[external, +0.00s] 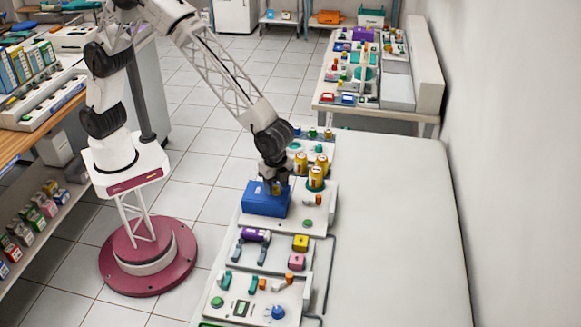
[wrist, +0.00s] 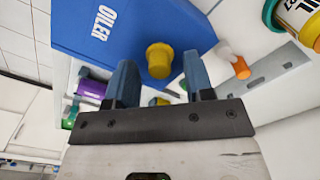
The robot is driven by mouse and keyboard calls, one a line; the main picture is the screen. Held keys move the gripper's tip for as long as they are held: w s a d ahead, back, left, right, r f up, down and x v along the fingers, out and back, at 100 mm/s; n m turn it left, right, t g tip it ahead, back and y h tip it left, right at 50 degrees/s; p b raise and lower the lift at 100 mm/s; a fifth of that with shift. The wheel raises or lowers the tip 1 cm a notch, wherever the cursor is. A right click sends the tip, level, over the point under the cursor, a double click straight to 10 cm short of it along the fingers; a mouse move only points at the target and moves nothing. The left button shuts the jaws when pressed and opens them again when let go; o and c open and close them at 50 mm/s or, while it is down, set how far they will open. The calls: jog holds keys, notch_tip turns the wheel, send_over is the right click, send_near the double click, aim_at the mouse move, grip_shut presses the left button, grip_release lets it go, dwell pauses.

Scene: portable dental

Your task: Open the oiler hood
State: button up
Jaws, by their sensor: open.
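The oiler is a blue box (external: 264,200) on the white panel at the table's left side. In the wrist view its blue hood (wrist: 140,25) carries the word OILER and a yellow round knob (wrist: 160,60). The hood looks closed over the box. My gripper (external: 274,186) is just above the box, pointing down. In the wrist view my gripper (wrist: 155,80) is open, with its two blue fingers apart and the yellow knob between and beyond their tips. I cannot tell whether a finger touches the box.
Several yellow cans (external: 316,177) stand close behind and right of the box. Purple, yellow and pink parts (external: 300,243) sit on the nearer panels. An orange-tipped part (wrist: 241,68) lies beside the box. The white tabletop (external: 400,230) to the right is clear.

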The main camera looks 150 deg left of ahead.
jog(key=shift+f, duration=0.4)
grip_shut()
jog(key=s+a, duration=0.6)
dwell(0.4)
jog(key=shift+r, duration=0.1)
grip_release()
